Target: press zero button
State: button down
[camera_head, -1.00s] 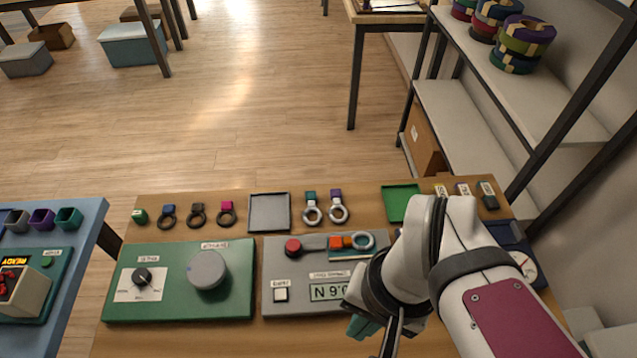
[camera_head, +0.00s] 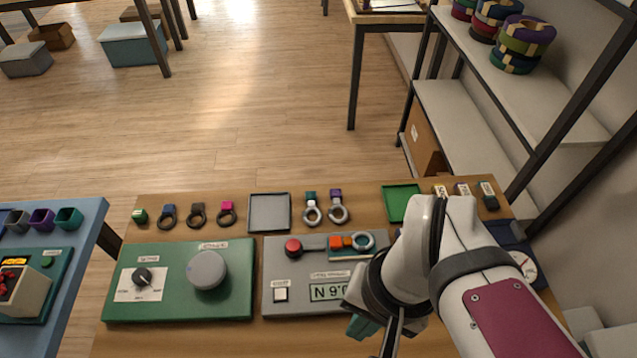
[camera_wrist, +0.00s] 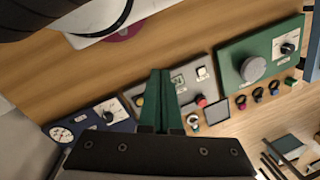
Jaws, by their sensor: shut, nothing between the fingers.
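The grey panel (camera_head: 272,255) lies on the wooden bench. My gripper (camera_head: 360,326) has teal fingers, shut and empty, at the panel's near right side, apart from the button. The shut fingers also show in the wrist view (camera_wrist: 160,74).
On the grey panel are a red knob (camera_head: 293,247) and an orange clamp with a ring (camera_head: 352,242). A green panel (camera_head: 180,255) with a grey dial (camera_head: 207,270) is to the left. A blue gauge box (camera_head: 520,240) is behind my arm. Rings and trays line the back.

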dwell(0.3)
jog(key=m+g+y, duration=0.1)
jog(key=g+y, duration=0.1)
jog(key=y, duration=0.5)
send_over(286, 291)
notch_tip(286, 291, down, 8)
jog(key=shift+f, duration=0.25)
jog(key=shift+f, duration=4.4)
jog(key=shift+f, duration=0.4)
